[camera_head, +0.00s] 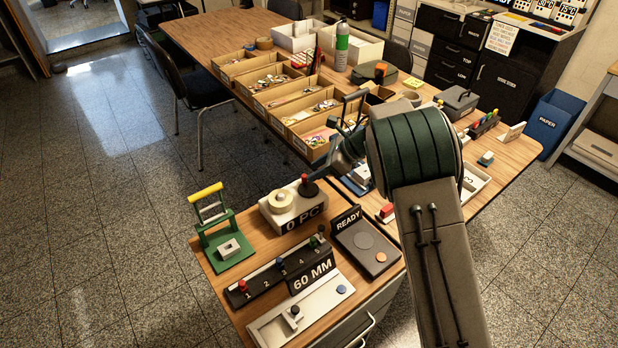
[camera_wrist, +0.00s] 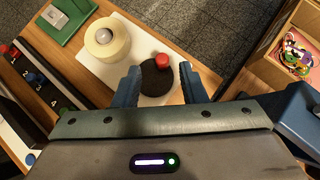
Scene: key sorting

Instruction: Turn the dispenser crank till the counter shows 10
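The dispenser is a white box (camera_head: 283,211) on the front table, with a cream roll (camera_head: 281,200) on top. Its counter (camera_head: 304,219) reads "0 PC". The crank is a black disc (camera_head: 309,188) with a red knob (camera_head: 304,178) at the box's right side. In the wrist view the black crank disc (camera_wrist: 156,83) lies between the two blue fingers of my gripper (camera_wrist: 160,72), with the red knob (camera_wrist: 161,60) just beyond the fingertips. My gripper is open, with gaps on both sides of the disc. Its height over the crank cannot be told.
A green stand with a yellow handle (camera_head: 205,191) is left of the dispenser. A numbered lever strip (camera_head: 281,263) and a "60 MM" slide (camera_head: 301,311) are in front. The "READY" pad (camera_head: 365,241) is at right. Open cardboard bins (camera_head: 291,107) stand behind.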

